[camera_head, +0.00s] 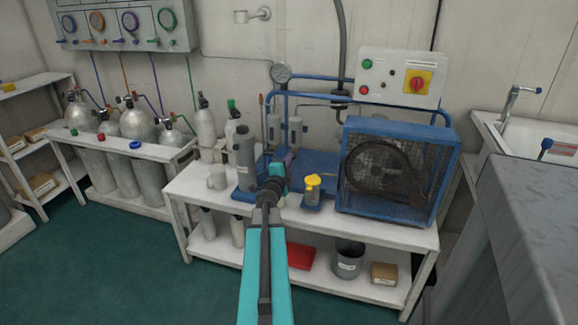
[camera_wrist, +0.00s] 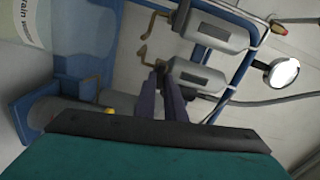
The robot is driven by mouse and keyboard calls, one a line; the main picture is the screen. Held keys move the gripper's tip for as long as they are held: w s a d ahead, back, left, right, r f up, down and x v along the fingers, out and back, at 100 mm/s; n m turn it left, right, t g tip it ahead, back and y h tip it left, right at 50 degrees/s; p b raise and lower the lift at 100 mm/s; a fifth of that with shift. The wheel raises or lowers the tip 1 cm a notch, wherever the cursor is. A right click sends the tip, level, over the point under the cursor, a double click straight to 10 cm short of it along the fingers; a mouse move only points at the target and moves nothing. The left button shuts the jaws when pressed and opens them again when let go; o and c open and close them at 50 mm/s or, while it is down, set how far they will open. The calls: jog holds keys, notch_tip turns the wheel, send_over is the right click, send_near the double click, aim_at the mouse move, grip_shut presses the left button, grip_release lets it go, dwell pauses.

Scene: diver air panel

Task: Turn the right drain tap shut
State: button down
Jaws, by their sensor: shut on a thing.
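Two grey filter canisters hang on the blue frame; the left one (camera_head: 273,127) and the right one (camera_head: 295,132) show in the head view. In the wrist view they lie sideways, left canister (camera_wrist: 215,30) above right canister (camera_wrist: 195,75). Each has a bent brass drain tap at its lower end: the left tap (camera_wrist: 150,24) and the right tap (camera_wrist: 144,58). My gripper (camera_wrist: 163,72) is at the right tap, its dark fingers close together and shut on it. The fingers hide part of that tap. In the head view my gripper (camera_head: 275,172) is below the canisters.
A yellow-topped part (camera_head: 313,188) and the caged compressor (camera_head: 393,168) stand to the right. Blue pipes (camera_head: 340,98) run around the canisters. A grey cabinet (camera_head: 525,230) fills the right foreground.

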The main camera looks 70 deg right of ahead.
jog(key=shift+d+m+b, duration=0.1)
jog(key=shift+m+b, duration=0.25)
jog(key=shift+m, duration=0.55)
jog(key=c, duration=1.8)
grip_release()
jog(key=shift+c, duration=0.2)
jog(key=a+p, duration=0.5)
jog(key=a, duration=0.3)
jog(key=shift+s+a, duration=0.25)
jog(key=shift+a, duration=0.1)
